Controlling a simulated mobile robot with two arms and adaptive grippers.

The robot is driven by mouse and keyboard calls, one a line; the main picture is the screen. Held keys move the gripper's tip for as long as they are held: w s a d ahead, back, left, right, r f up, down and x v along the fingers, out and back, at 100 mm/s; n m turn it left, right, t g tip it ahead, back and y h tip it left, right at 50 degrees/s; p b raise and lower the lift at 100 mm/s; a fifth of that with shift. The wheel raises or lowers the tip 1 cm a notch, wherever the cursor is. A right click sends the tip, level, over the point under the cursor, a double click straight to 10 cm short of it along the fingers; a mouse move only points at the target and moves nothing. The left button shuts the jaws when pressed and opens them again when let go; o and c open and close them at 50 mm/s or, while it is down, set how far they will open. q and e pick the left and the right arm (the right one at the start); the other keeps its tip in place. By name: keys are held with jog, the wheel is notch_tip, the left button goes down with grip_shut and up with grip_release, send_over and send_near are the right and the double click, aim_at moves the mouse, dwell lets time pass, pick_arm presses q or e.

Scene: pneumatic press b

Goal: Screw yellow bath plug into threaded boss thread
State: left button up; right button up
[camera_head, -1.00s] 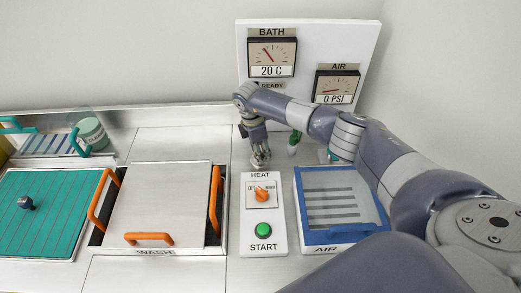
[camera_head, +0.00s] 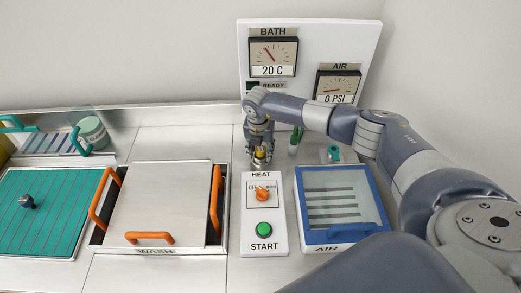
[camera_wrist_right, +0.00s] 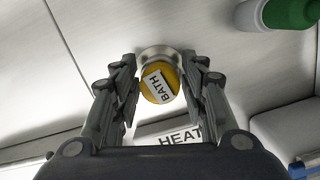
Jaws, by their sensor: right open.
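The yellow bath plug (camera_wrist_right: 160,84), with a white BATH label, sits at a round metal boss (camera_wrist_right: 158,54) in the right wrist view. I cannot tell how deep it is in the thread. In the head view a small patch of the yellow plug (camera_head: 261,155) shows below the gripper. My right gripper (camera_wrist_right: 160,92) is open, its fingers on either side of the plug with gaps visible. The right gripper in the head view (camera_head: 260,158) points down behind the HEAT panel. My left gripper is not in view.
The HEAT and START panel (camera_head: 264,215) stands just in front of the boss. A green-topped bottle (camera_head: 295,140) and a teal-topped item (camera_head: 333,153) stand to the right. The blue-framed AIR box (camera_head: 341,204) and lidded WASH basin (camera_head: 158,205) flank the panel.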

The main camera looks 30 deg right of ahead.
jog(key=c, duration=0.5)
jog(key=m, duration=0.5)
jog(key=shift+m+g, duration=0.3)
jog(key=shift+g, duration=0.1)
jog(key=m, duration=0.3)
jog(key=m+g, duration=0.1)
jog(key=m, duration=0.2)
jog(key=shift+d+h, duration=0.15)
jog(key=shift+h, duration=0.15)
jog(key=shift+m, duration=0.3)
jog(key=o, duration=0.5)
jog(key=shift+d, duration=0.1)
